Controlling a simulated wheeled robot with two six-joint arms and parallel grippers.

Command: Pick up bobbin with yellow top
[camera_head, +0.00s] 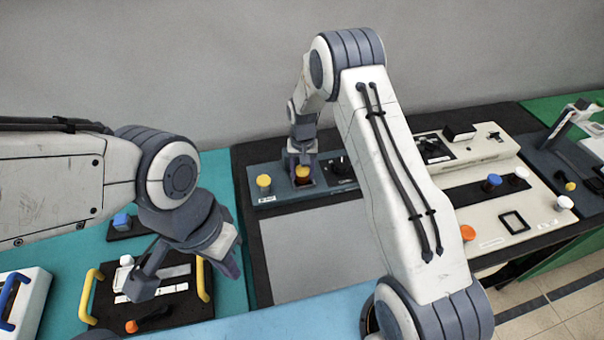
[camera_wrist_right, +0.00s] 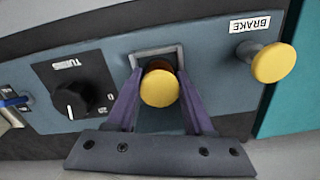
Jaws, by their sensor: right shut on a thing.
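The bobbin with the yellow top (camera_head: 303,171) stands in a square-framed slot of the blue-grey panel (camera_head: 275,189) at the back. It also shows in the right wrist view (camera_wrist_right: 160,88), with a brownish body behind the yellow cap. My right gripper (camera_head: 302,163) reaches down to it. In the right wrist view its two purple fingers (camera_wrist_right: 159,92) close on either side of the bobbin. My left gripper (camera_head: 188,273) is open and empty above the black board at the lower left. The bobbin's lower end is hidden.
A yellow BRAKE knob (camera_wrist_right: 273,63) is beside the bobbin; it also shows in the head view (camera_head: 264,181). A bare grey plate (camera_head: 318,250) lies in front. A beige console (camera_head: 500,205) stands right.

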